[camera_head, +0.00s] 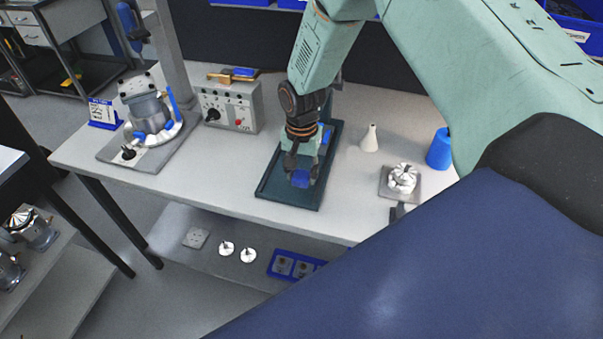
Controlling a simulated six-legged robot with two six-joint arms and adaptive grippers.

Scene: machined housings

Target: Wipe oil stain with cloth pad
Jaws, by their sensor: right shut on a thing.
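My right gripper (301,177) reaches down from above over a dark green tray (271,188) on the grey-white table. It is shut on a small blue pad (300,180), held low over the tray floor. I cannot tell whether the pad touches the tray. No oil stain can be made out; the gripper and pad hide part of the tray. My left gripper is not in view.
A grey control box (229,103) stands left of the tray, and a machined housing (148,108) sits on a plate further left. To the right are a white cone-shaped bottle (370,139), a blue cup (439,149) and a finned metal part (402,178).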

